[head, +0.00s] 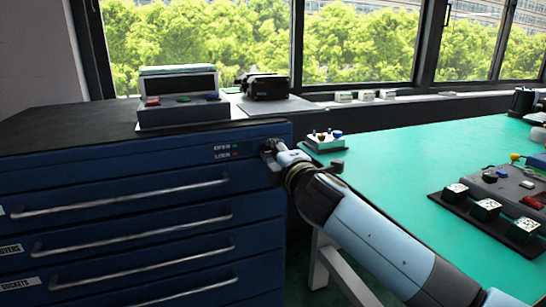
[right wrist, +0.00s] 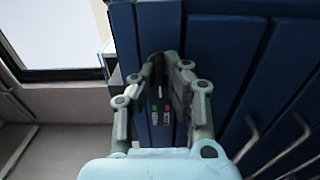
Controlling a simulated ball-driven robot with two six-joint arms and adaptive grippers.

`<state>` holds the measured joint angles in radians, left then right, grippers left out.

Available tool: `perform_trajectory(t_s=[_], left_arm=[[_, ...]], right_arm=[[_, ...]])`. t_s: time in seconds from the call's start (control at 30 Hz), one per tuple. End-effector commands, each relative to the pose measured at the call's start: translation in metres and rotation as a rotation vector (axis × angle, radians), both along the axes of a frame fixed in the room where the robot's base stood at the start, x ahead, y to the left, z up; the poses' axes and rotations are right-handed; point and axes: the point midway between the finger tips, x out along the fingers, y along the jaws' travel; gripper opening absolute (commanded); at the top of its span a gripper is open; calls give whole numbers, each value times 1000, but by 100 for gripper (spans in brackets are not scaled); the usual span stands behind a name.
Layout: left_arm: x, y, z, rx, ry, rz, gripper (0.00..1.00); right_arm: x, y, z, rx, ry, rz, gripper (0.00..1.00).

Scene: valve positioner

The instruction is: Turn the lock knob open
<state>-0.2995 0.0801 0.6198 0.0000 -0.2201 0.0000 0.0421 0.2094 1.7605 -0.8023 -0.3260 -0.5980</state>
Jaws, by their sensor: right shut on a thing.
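The blue drawer cabinet (head: 140,165) stands at the left in the head view. My right gripper (head: 270,150) is at the cabinet front, just right of this panel. In the right wrist view its fingers (right wrist: 167,62) are closed in around the lock knob, which is mostly hidden between them. The knob's angle cannot be made out. My left gripper is not in view.
Drawer handles (head: 130,195) stick out below and left of the gripper. A device (head: 180,111) stands on the cabinet top. A green-topped table (head: 400,155) at the right holds a small knobbed box (head: 325,142) near the gripper and several black blocks.

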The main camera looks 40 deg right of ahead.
Motion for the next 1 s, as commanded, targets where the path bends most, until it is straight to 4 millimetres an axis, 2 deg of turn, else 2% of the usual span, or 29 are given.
perform_trajectory(t_s=[0.6,1.0], left_arm=[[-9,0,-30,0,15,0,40],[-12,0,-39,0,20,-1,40]], right_arm=[[-1,0,-4,548,-128,-1,0],[0,0,-3,755,-177,-3,0]])
